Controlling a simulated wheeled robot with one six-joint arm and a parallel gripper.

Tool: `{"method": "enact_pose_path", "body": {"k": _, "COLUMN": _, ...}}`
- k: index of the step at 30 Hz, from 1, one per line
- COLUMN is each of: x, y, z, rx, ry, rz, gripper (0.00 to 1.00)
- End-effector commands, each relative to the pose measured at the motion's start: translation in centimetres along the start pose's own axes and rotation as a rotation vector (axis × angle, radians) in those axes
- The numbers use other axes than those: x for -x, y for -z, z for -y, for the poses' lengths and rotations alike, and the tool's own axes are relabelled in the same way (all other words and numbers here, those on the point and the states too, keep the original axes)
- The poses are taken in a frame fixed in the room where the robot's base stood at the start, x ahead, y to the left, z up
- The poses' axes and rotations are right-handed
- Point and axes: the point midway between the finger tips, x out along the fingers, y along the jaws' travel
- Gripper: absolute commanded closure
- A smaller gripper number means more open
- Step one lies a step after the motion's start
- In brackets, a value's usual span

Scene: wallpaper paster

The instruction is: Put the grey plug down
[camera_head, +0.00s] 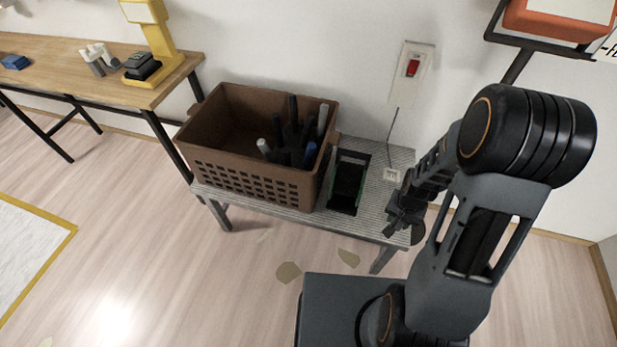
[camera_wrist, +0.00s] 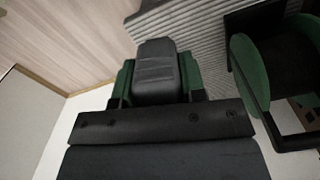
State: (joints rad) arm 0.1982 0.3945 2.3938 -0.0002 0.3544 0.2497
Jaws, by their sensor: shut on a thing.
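My gripper (camera_wrist: 157,88) shows in the wrist view with its green-padded fingers shut on the grey plug (camera_wrist: 157,66), a dark grey ribbed block. The plug is over or near the ribbed grey bench top; I cannot tell whether it touches it. In the head view my gripper (camera_head: 404,214) is at the right end of the low bench (camera_head: 375,229), and the plug cannot be made out there. A small white socket (camera_head: 391,174) with a cord lies on the bench, just behind my gripper.
A black tray-like frame with green edges (camera_head: 332,189) stands on the bench, left of my gripper. A brown basket (camera_head: 240,178) with several dark tools fills the bench's left. A red switch (camera_head: 413,68) is on the wall. A wooden table (camera_head: 100,82) stands at the left.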

Motion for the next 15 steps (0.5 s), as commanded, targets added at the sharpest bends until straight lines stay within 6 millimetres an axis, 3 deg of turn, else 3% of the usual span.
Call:
{"method": "enact_pose_path", "body": {"k": 1, "x": -1.8, "y": -0.6, "z": -0.7, "rx": -0.037, "ry": 0.0, "rz": -0.002, "gripper": 0.91}}
{"method": "enact_pose_path", "body": {"k": 3, "x": -2.5, "y": -1.2, "z": -1.4, "rx": -0.079, "ry": 0.001, "rz": -0.002, "gripper": 0.91}}
{"method": "enact_pose_path", "body": {"k": 11, "x": -3.4, "y": -2.4, "z": -2.4, "rx": -0.146, "ry": 0.0, "rz": -0.001, "gripper": 0.91}}
{"method": "enact_pose_path", "body": {"k": 15, "x": -3.7, "y": -1.7, "z": -2.1, "rx": -0.146, "ry": 0.0, "rz": -0.001, "gripper": 0.91}}
